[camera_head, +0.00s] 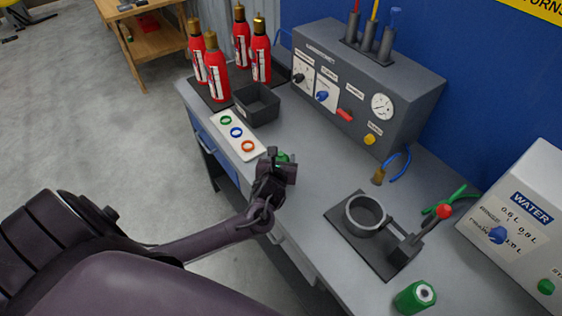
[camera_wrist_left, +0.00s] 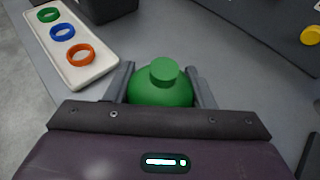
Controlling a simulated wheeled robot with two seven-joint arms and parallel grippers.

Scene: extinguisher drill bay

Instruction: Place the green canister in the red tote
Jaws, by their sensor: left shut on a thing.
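My left gripper (camera_head: 278,168) is shut on a green canister with a round green cap. In the left wrist view, the green canister (camera_wrist_left: 160,90) sits between the two grey fingers. In the head view, the gripper covers most of it, and only a bit of green shows. It is over the near part of the grey bench, and I cannot tell whether it touches the top. Another green cylinder (camera_head: 415,297) with a white, dark-centred top stands at the bench's near right. No red tote shows in either view. My right gripper is out of view.
A white tray (camera_head: 255,153) with green, blue and orange rings lies left of the gripper. Behind it are a dark open box (camera_head: 257,103) and several red extinguishers (camera_head: 217,75). A grey control panel (camera_head: 410,95) stands at the back. A ring fixture (camera_head: 348,214) with a red-knobbed lever is to the right.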

